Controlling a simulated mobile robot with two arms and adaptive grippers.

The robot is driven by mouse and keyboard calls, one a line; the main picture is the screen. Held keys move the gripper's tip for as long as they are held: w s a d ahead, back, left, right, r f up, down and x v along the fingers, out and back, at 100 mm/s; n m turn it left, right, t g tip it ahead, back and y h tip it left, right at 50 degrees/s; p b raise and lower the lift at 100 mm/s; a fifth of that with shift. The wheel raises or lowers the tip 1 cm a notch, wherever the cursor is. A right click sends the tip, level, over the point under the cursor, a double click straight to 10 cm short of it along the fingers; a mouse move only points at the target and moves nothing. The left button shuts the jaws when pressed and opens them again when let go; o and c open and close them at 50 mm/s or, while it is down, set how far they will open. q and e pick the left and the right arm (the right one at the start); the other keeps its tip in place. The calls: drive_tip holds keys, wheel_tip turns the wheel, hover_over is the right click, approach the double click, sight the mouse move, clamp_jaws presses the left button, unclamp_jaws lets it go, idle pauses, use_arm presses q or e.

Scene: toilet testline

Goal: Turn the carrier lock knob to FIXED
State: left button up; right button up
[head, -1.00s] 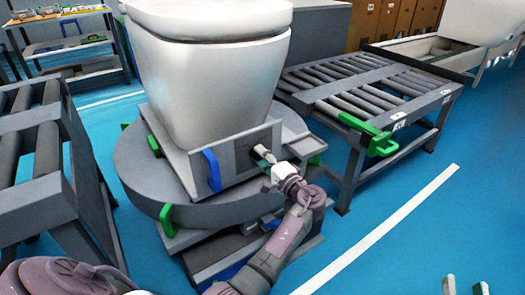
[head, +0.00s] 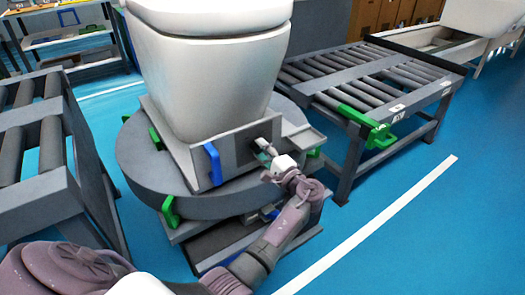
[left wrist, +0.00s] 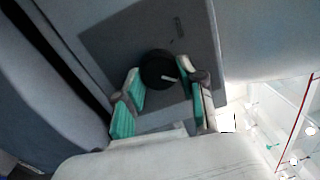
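The carrier lock knob (left wrist: 158,70) is round and black with a short white mark, set on a dark panel (left wrist: 115,45) of the carrier. In the head view the panel (head: 241,150) is on the carrier's front, and the knob is hidden by the gripper. My left gripper (head: 264,149) is at the panel. In the left wrist view its green-padded fingers (left wrist: 163,88) are apart, one on each side of the knob. I cannot tell whether they touch it. The knob's label is too small to read. My right gripper is not in view.
A white toilet (head: 210,70) stands on the carrier, on a round grey turntable (head: 140,175). A blue handle (head: 212,164) is left of the panel. Roller conveyors stand at left (head: 45,185) and right (head: 365,85). The blue floor at right is clear.

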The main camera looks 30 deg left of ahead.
use_arm(q)
drive_tip(key=o, duration=0.4)
drive_tip(key=v, duration=0.7)
drive_tip(key=shift+s+d, duration=0.1)
drive_tip(key=shift+d, duration=0.15)
